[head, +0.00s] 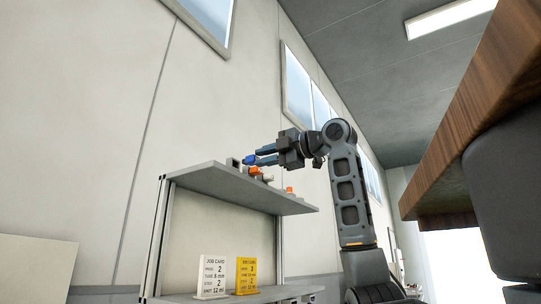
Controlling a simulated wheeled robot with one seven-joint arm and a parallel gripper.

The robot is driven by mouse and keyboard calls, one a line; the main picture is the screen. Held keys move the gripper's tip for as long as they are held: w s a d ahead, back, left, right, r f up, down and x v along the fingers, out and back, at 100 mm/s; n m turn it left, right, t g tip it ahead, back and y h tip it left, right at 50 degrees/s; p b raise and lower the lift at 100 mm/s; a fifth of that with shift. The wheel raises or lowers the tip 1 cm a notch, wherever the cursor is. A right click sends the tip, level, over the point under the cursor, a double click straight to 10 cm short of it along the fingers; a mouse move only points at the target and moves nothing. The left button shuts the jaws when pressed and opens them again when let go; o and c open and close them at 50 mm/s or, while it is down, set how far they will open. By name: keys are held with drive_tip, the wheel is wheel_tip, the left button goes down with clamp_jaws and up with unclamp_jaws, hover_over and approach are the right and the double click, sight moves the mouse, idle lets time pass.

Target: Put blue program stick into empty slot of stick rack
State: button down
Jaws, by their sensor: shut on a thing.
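My gripper (262,155) is at the end of my raised arm, just above the upper shelf, pointing left. It is shut on the blue program stick (249,160), whose bright blue end shows at the fingertips. The rest of the stick is hidden by the fingers. A small dark grey block (233,162) stands on the shelf just left of the stick. I cannot tell whether it is part of the stick rack, and no rack slot can be made out from this low angle.
The grey upper shelf (225,184) bears small orange-and-white items (255,171) under the gripper and another orange one (289,189) farther right. Below stand a white job card (214,276) and a yellow job card (246,275). A wooden tabletop edge (470,105) hangs at the right.

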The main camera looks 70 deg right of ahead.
sight(253, 160)
drive_tip(key=shift+w+d, duration=0.1)
drive_tip(key=shift+w, duration=0.5)
drive_tip(key=shift+w, duration=0.1)
drive_tip(key=shift+p, duration=0.9)
idle(1.1)
drive_tip(key=shift+p+x, duration=0.55)
drive_tip(key=shift+x, duration=0.8)
drive_tip(key=c, duration=0.9)
unclamp_jaws()
drive_tip(key=b+v, duration=0.1)
drive_tip(key=v, duration=0.6)
drive_tip(key=shift+s, duration=0.35)
